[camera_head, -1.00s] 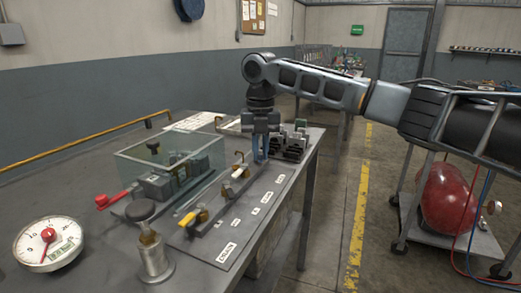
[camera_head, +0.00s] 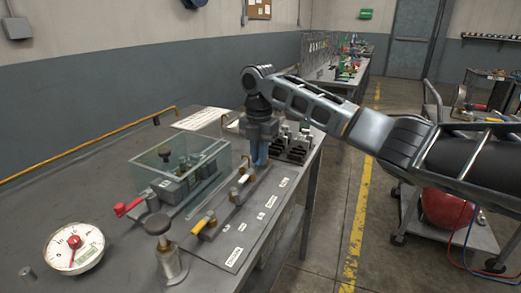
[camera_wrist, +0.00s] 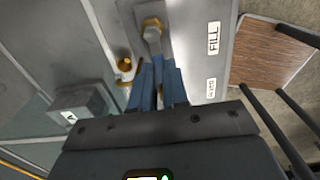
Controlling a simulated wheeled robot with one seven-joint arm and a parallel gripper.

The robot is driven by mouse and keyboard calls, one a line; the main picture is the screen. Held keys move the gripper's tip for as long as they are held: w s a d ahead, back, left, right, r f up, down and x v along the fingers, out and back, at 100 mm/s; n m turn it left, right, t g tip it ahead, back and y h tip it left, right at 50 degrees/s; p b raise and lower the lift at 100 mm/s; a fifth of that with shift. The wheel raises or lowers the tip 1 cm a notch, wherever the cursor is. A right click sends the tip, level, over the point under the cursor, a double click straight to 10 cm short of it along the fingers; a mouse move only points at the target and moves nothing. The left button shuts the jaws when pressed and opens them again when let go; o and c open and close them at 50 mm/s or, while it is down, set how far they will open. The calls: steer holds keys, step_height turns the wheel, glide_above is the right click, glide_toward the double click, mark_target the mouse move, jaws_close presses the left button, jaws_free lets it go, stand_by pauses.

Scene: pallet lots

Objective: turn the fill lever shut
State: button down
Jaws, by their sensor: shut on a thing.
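My gripper (camera_head: 259,155) points down at the far end of the valve row on the bench panel. In the wrist view its blue fingers (camera_wrist: 157,82) are closed together just below a brass valve (camera_wrist: 152,27), beside the FILL label (camera_wrist: 213,37). They are shut on the fill lever, whose handle is mostly hidden between them. A grey stem shows between the valve and the fingertips. How far the lever is turned cannot be told.
A white-handled lever (camera_head: 243,180) and a yellow-handled lever (camera_head: 203,222) stand nearer on the panel. A clear cover (camera_head: 180,165), a red-handled valve (camera_head: 128,207), a knobbed post (camera_head: 160,240) and a dial gauge (camera_head: 74,247) are to the left.

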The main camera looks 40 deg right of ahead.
steer(key=c, duration=1.1)
jaws_free()
steer(key=shift+d+f+b, duration=0.1)
steer(key=shift+b, duration=0.25)
